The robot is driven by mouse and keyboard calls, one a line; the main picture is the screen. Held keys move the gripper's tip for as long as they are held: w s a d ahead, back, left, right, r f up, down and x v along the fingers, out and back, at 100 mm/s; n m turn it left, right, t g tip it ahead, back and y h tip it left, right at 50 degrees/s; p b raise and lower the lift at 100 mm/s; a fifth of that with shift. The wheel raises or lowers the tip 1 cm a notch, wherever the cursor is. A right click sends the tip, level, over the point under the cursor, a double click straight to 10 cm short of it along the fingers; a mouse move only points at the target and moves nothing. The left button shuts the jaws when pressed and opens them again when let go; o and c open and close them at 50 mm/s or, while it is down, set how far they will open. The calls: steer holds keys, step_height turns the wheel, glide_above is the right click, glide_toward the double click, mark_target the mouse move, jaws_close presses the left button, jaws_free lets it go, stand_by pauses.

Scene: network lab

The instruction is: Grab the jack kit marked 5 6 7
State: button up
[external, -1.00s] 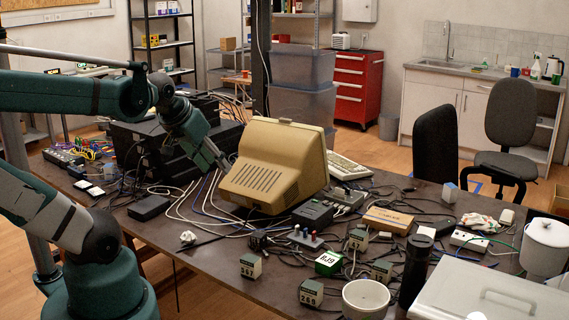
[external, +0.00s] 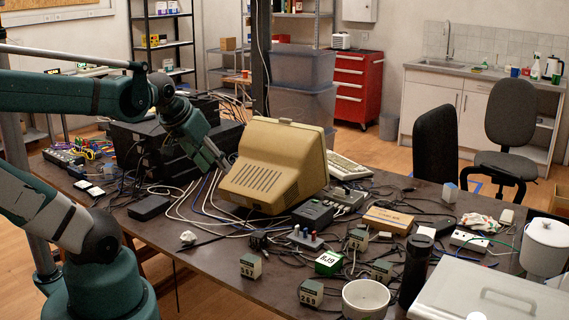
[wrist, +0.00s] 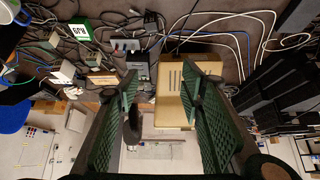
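The jack kit that appears to be marked 5 6 7 (external: 250,267) is a small dark-green and cream box. It stands near the front edge of the dark table in the external view, and its print is small. I cannot make it out in the wrist view. My gripper (external: 219,160) is at the left side of the beige monitor (external: 268,170), above the table and well back from the kit. In the wrist view my gripper (wrist: 160,85) has its two green fingers wide apart with nothing held, and the monitor shows beyond them.
Similar kits stand nearby: a green-and-white RJ9 box (external: 328,262), one reading about 268 (external: 311,292), and others (external: 357,239). A white mug (external: 365,300) and black bottle (external: 414,270) stand at the right. Loose cables cover much of the table; black equipment (external: 150,145) is stacked behind.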

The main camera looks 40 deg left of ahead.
steer(key=shift+o, duration=0.3)
steer(key=shift+f, duration=0.1)
stand_by(0.4)
steer(key=m+g+b, duration=0.1)
steer(key=m+g, duration=0.6)
steer(key=m, duration=0.9)
glide_above(249, 257)
steer(key=f, duration=2.1)
steer(key=shift+w+f, duration=0.1)
steer(key=shift+w, duration=0.1)
steer(key=shift+s+d+f+m, duration=0.2)
steer(key=shift+f+m, duration=0.2)
steer(key=shift+f, duration=0.15)
steer(key=shift+f, duration=0.1)
steer(key=shift+f+b, duration=0.55)
steer(key=shift+f, duration=0.65)
